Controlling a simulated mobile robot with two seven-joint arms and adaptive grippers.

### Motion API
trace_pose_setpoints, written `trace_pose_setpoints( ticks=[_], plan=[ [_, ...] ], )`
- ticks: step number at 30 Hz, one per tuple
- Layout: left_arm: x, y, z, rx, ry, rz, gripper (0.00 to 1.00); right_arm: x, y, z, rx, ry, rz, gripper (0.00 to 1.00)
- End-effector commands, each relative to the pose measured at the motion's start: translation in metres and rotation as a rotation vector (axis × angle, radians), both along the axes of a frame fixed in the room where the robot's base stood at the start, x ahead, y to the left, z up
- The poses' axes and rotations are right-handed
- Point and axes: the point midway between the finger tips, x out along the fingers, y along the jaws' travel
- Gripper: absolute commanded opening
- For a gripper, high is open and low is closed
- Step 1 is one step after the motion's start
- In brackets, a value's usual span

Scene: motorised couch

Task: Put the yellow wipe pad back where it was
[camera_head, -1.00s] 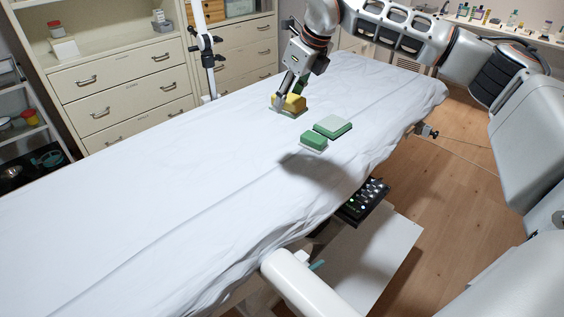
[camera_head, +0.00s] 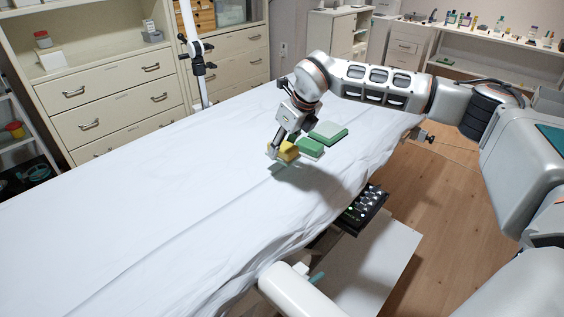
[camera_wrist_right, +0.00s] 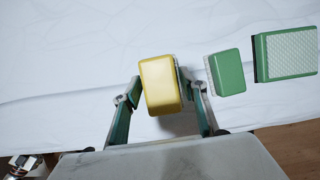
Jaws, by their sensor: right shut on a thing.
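The yellow wipe pad (camera_head: 288,151) is between the fingers of my right gripper (camera_head: 284,146), over the white-covered couch. In the right wrist view my right gripper (camera_wrist_right: 160,98) is shut on the yellow pad (camera_wrist_right: 160,84), with a finger on each side. A shadow shows below the pad in the head view, so it looks held a little above the sheet. A small green pad (camera_head: 310,147) lies just right of it. It also shows in the right wrist view (camera_wrist_right: 228,72). My left gripper is not in view.
A larger pale-topped green block (camera_head: 328,132) lies beyond the small green pad. The couch sheet (camera_head: 150,215) is bare to the left and front. A black control panel (camera_head: 363,210) sits below the couch's right edge. A drawer cabinet (camera_head: 120,95) stands behind.

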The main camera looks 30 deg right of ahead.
Motion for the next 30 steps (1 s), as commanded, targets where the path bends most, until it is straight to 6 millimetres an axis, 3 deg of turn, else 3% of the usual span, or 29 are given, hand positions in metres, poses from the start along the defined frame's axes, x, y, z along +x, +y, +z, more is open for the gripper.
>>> trace_pose_setpoints(
  ticks=[10,23,24,25,30],
  plan=[
    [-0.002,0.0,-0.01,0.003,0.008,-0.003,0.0,-0.001,0.0,-0.053,0.0,0.006,0.001,0.22],
    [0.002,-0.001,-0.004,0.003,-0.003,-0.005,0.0,0.0,0.0,-0.058,-0.001,0.001,0.001,0.22],
    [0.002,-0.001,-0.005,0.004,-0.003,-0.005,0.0,0.0,0.0,-0.057,-0.001,0.001,0.001,0.53],
    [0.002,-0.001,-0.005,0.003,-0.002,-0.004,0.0,0.0,0.0,-0.057,-0.001,0.001,0.001,0.59],
    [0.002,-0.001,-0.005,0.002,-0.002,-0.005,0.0,0.0,0.0,-0.057,-0.001,0.001,0.001,0.59]
  ],
)
